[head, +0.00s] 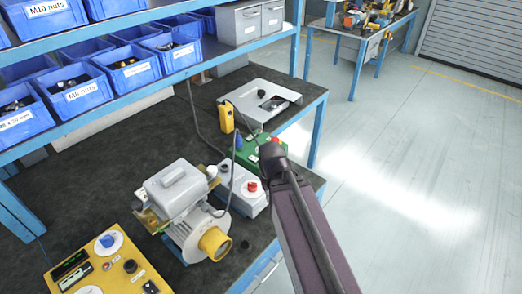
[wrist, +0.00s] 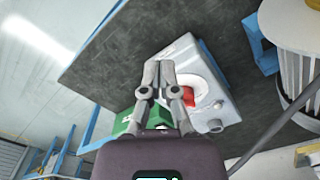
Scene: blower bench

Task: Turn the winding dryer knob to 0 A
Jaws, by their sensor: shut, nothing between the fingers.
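A grey box (head: 240,193) on the dark bench carries a red knob (head: 252,186) on a white dial. No label is readable, so I cannot confirm that it is the winding dryer. In the wrist view, the grey box (wrist: 180,48) and red knob (wrist: 189,96) lie just right of my gripper (wrist: 158,64). My gripper is shut and empty, its fingers overlapping the view of the box; contact cannot be told. My arm hides the gripper in the head view. The knob's pointer and dial marks are too small to read.
A green box (head: 247,153) stands close behind the grey box. A blower motor (head: 188,232) stands left of it, with a cable over the bench. A yellow panel (head: 75,275) with a blue knob (head: 107,241) is at front left. Shelves with blue bins (head: 82,97) overhang the bench.

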